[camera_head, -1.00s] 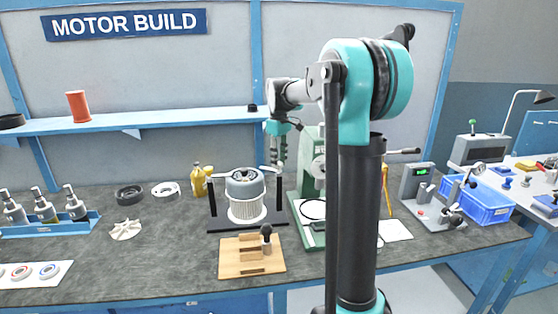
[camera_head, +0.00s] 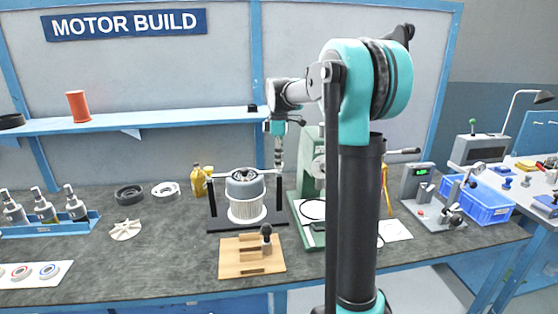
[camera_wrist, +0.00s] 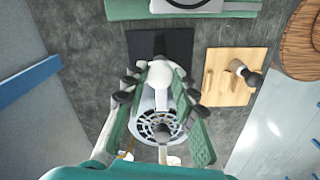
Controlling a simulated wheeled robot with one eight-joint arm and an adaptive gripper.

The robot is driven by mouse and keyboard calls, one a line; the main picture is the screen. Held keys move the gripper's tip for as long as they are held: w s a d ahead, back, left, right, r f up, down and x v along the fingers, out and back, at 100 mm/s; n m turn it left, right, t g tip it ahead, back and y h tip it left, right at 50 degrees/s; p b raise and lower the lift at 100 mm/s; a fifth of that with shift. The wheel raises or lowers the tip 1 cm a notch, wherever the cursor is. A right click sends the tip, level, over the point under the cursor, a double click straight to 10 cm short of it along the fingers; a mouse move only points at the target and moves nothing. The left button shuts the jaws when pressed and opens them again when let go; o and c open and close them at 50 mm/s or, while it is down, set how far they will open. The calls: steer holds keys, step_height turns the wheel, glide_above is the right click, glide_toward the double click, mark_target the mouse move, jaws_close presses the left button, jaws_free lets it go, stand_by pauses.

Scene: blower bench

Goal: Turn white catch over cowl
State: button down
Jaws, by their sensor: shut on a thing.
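The motor unit with its grey cowl (camera_head: 245,176) and ribbed white body (camera_head: 247,207) stands upright on a black base (camera_head: 218,222). In the wrist view, the cowl's vented top (camera_wrist: 158,126) lies between and below my green fingers. My gripper (camera_head: 277,164) points down at the cowl's right side. In the wrist view, my gripper (camera_wrist: 160,78) is shut on the white catch (camera_wrist: 160,74) at the cowl's edge. The fingers partly hide the catch. A second white piece (camera_wrist: 172,159) shows on the opposite side of the cowl.
A green press (camera_head: 308,205) stands close to the right of the motor. A wooden board with a dark-knobbed tool (camera_head: 250,258) lies in front. Yellow bottles (camera_head: 199,181) stand behind left. The shelf (camera_head: 150,123) runs along the back wall.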

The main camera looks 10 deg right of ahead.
stand_by(0.4)
steer(key=c, duration=1.2)
jaws_free()
steer(key=shift+r, duration=0.1)
step_height(320, 180, up, 12)
steer(key=shift+s, duration=0.1)
